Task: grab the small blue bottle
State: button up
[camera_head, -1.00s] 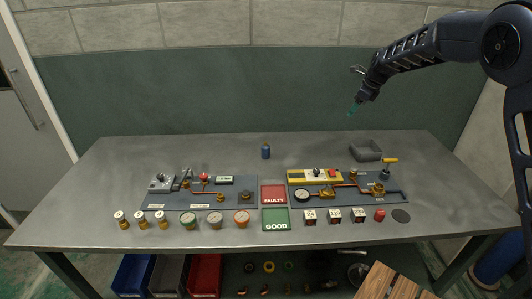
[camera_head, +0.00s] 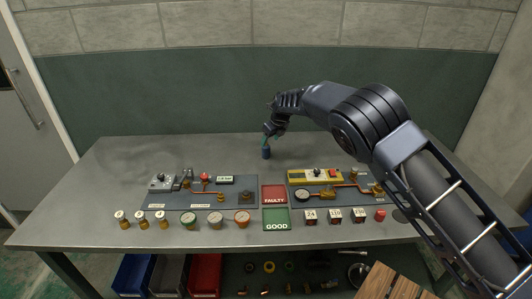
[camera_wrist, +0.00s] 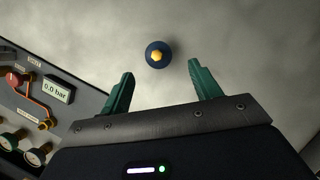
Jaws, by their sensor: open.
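The small blue bottle (camera_head: 266,153) stands upright at the back middle of the grey table. In the wrist view the bottle (camera_wrist: 158,55) shows from above, round and dark blue with a yellow top. My gripper (camera_head: 269,132) is just above the bottle in the head view. In the wrist view my gripper (camera_wrist: 158,82) has its two green fingers spread wide and empty. The bottle lies just beyond the fingertips there, between their lines and slightly left of centre. I cannot tell the exact height gap.
A panel with gauges and a display (camera_wrist: 58,90) lies at left in the wrist view. The red FAULTY tray (camera_head: 273,194) and green GOOD tray (camera_head: 276,219) are in front of the bottle. The table around the bottle is clear.

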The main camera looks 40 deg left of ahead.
aim_at(265, 151)
jog(key=shift+x, duration=4.65)
jog(key=shift+s+a, duration=0.1)
jog(key=shift+c, duration=0.4)
jog(key=c, duration=1)
